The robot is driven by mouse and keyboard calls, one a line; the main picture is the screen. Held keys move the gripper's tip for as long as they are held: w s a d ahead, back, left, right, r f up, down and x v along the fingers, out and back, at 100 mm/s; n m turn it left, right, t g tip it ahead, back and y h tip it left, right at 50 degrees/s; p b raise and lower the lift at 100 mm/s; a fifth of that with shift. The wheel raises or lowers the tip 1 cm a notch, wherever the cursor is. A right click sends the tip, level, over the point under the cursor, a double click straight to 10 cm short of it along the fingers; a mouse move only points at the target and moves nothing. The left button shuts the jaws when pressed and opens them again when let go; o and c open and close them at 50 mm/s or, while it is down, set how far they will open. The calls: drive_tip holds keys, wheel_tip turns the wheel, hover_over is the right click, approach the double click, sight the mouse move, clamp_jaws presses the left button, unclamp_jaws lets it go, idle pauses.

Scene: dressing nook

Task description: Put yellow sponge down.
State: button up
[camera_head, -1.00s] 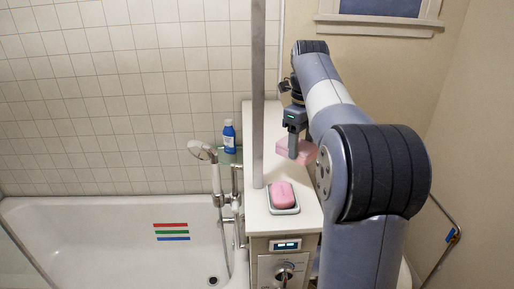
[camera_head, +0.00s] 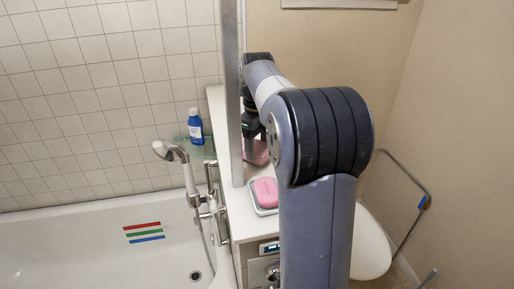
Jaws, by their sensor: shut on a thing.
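No yellow sponge shows. My gripper (camera_head: 250,147) is shut on a pink block (camera_head: 261,153), which looks like a sponge. The block is over the narrow white counter, behind the soap dish; I cannot tell whether it touches the counter. The pole and my arm hide part of the gripper and block.
A pink soap (camera_head: 265,190) sits in a pale dish (camera_head: 264,211) on the white counter (camera_head: 239,207). A blue bottle (camera_head: 195,128) stands on a glass shelf (camera_head: 208,148). A grey pole (camera_head: 234,100) rises before the gripper. The bathtub (camera_head: 80,245) and shower fittings (camera_head: 188,175) are left.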

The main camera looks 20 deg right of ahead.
sight(257, 147)
drive_tip(key=shift+f, duration=0.75)
drive_tip(key=shift+f, duration=0.2)
drive_tip(key=o, duration=0.9)
drive_tip(key=shift+r, duration=0.1)
drive_tip(key=shift+o, duration=0.2)
wheel_tip(257, 147, up, 12)
drive_tip(key=shift+r, duration=0.15)
